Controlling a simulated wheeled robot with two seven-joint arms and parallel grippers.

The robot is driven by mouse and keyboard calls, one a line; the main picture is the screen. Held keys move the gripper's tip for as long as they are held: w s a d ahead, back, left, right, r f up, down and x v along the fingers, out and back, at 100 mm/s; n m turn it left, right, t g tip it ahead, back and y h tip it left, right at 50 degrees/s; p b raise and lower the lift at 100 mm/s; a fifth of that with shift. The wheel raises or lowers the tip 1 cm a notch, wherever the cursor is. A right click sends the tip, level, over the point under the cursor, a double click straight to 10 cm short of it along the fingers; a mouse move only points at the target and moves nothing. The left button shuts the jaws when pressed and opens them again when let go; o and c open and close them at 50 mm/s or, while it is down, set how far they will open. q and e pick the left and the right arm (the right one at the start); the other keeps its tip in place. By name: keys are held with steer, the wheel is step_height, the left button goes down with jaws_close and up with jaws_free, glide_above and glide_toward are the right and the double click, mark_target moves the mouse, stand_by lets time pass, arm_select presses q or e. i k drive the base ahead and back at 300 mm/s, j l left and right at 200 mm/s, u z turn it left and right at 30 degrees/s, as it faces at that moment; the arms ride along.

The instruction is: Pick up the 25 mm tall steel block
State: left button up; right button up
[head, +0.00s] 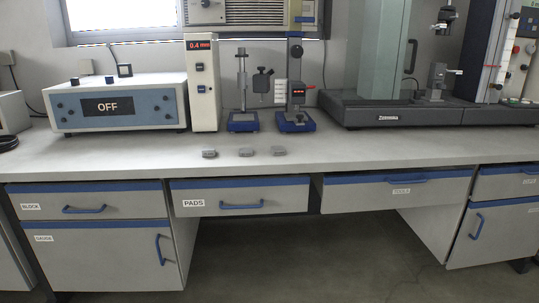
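Three small grey blocks sit in a row near the front edge of the bench (340,152). They are the left block (209,153), the middle block (246,152) and the right block (278,151). They stand apart from each other. The left one has a dark marking on its front, too small to read. I cannot tell which is 25 mm tall, or whether all are steel. Neither of my grippers is in view.
Behind the blocks stand two blue-based stands (243,122) (295,122), a tall unit (203,85) reading 0.4 and a box (116,103) showing OFF. A large test machine (420,115) is at right. Drawers below, including PADS (240,197), look shut. The bench front is otherwise clear.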

mark_target(207, 150)
steer(key=i+j+z, duration=0.25)
steer(key=i+j, duration=0.3)
steer(key=i, duration=0.15)
steer(key=i+j+z, duration=0.3)
steer(key=i+j, duration=0.3)
